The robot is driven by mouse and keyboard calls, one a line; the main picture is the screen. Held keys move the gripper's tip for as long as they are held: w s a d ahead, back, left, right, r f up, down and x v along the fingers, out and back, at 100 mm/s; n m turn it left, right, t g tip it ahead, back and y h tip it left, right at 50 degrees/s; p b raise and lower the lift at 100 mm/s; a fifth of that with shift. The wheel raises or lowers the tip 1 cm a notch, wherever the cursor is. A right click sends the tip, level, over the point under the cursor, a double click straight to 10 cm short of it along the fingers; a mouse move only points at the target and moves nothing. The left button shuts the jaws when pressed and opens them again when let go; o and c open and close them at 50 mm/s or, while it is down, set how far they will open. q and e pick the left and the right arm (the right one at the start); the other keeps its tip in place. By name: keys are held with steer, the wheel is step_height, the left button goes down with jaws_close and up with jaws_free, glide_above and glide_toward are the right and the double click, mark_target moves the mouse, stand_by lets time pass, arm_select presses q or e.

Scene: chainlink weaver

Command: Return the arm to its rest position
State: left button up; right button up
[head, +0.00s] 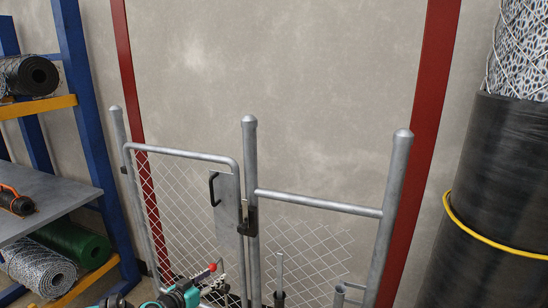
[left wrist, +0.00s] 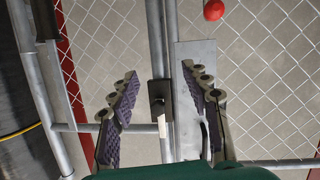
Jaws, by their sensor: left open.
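My left gripper (head: 208,286) is at the bottom of the head view, low in front of the gate, partly cut off by the lower edge. In the left wrist view its two purple-padded fingers (left wrist: 160,80) are spread apart, with nothing held between them. The black latch (left wrist: 160,98) shows in the gap between the fingers, beyond them. In the head view the latch (head: 248,220) sits on the middle post, beside the grey gate plate (head: 226,210). My right gripper is not in view.
A chain-link gate (head: 180,190) and fence panel (head: 305,250) stand ahead, with steel posts. A red ball (head: 212,267) shows low by the gate, also in the left wrist view (left wrist: 214,10). Blue shelving (head: 85,110) stands left; a black roll (head: 495,190) stands right.

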arm_select(q)
steer(key=s+d+r+n+g+y, duration=0.1)
steer(key=s+d+r+g, duration=0.15)
steer(key=s, duration=0.45)
steer(key=s+d+r+g+y, duration=0.1)
steer(key=s+d+r, duration=0.25)
steer(key=s, duration=0.35)
steer(key=s+a+f+n+g+y, duration=0.1)
steer(key=s+y, duration=0.1)
steer(key=s, duration=0.7)
steer(key=s+a+n+g+y, duration=0.1)
steer(key=s+a+n+y, duration=0.1)
steer(key=s, duration=0.7)
steer(key=shift+s+f+y, duration=0.3)
steer(key=shift+s+f, duration=0.1)
